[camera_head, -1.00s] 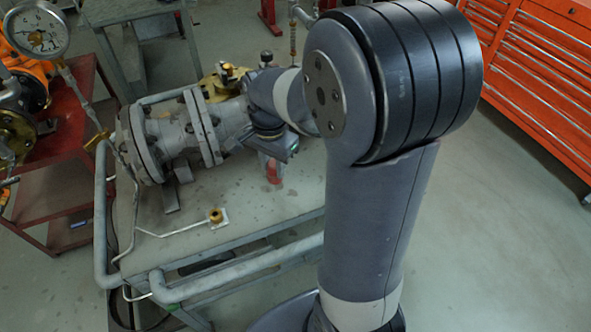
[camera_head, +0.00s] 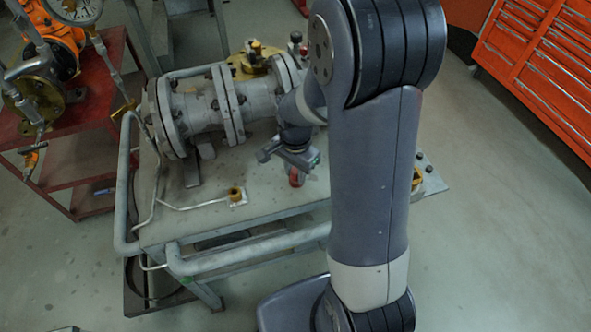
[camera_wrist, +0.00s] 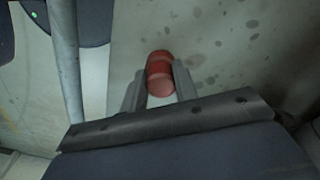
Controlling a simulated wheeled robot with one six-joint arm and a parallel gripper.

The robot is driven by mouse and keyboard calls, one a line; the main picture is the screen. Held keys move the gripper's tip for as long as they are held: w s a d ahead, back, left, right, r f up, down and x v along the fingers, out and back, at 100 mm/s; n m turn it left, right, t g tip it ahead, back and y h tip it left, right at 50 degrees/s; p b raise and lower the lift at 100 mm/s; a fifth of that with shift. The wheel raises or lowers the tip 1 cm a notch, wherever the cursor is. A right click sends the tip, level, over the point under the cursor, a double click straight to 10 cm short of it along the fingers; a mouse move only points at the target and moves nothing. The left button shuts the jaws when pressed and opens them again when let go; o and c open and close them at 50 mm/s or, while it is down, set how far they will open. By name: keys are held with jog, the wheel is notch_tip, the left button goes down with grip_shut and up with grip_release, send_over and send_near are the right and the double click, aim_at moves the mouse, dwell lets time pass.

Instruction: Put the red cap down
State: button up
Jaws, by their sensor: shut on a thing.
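The red cap (camera_wrist: 160,78) is a small cylinder between the two fingers of my gripper (camera_wrist: 159,70) in the wrist view. The fingers are shut on it, one on each side. In the head view the cap (camera_head: 296,180) shows just below my gripper (camera_head: 297,167), over the grey tabletop (camera_head: 215,215). I cannot tell whether its underside touches the table. My arm hides part of the table to the right.
A grey flanged valve body (camera_head: 200,108) lies along the back of the table. A grey pipe rail (camera_head: 245,250) runs along the front edge. Bare tabletop lies around the cap.

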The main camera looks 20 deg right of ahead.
aim_at(295, 171)
jog(key=shift+f, duration=0.2)
jog(key=o, duration=1)
jog(key=shift+r, duration=0.1)
notch_tip(295, 171, up, 12)
jog(key=shift+r+p, duration=0.15)
jog(key=shift+p, duration=0.3)
